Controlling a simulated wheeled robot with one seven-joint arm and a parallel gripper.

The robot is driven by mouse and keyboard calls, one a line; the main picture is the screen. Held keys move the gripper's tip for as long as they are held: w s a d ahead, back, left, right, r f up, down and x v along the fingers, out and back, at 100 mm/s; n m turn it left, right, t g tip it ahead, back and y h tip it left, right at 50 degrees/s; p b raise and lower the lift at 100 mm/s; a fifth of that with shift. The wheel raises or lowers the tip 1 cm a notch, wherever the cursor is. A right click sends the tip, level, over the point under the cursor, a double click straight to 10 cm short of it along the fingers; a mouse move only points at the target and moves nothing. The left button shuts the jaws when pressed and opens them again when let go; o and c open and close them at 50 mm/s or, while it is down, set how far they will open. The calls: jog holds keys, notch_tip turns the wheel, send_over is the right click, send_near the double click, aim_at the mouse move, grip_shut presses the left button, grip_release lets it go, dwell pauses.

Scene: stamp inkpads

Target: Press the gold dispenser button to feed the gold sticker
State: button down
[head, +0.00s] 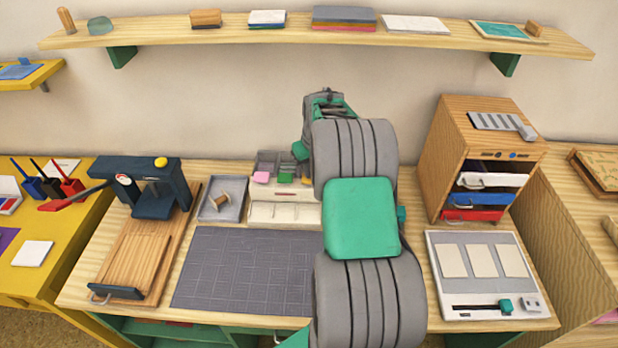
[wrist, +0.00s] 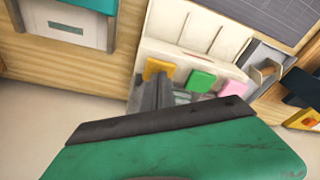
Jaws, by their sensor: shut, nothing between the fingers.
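The cream dispenser (head: 285,215) stands at the back of the workbench, partly hidden by my arm in the head view. In the wrist view, the gold button (wrist: 158,67) is at one end of its row, beside a green button (wrist: 201,81) and a pink button (wrist: 233,88). The green button (head: 285,178) and the pink button (head: 261,177) also show in the head view. My gripper (wrist: 158,80) is shut and empty, its fingertips right at the gold button. I cannot tell whether they touch it. My arm hides the fingers in the head view.
Grey trays (head: 268,162) sit behind the dispenser. A dark press (head: 152,195) stands left, and a grey cutting mat (head: 245,270) lies in front. A wooden drawer cabinet (head: 450,140) stands right, behind a white slider panel (head: 482,300). A shelf (head: 330,38) runs above.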

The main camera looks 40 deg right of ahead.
jog(key=shift+f+b, duration=0.6)
jog(key=shift+f, duration=0.35)
jog(key=shift+r, duration=0.2)
jog(key=shift+r+p, duration=2.05)
jog(key=shift+r, duration=1.4)
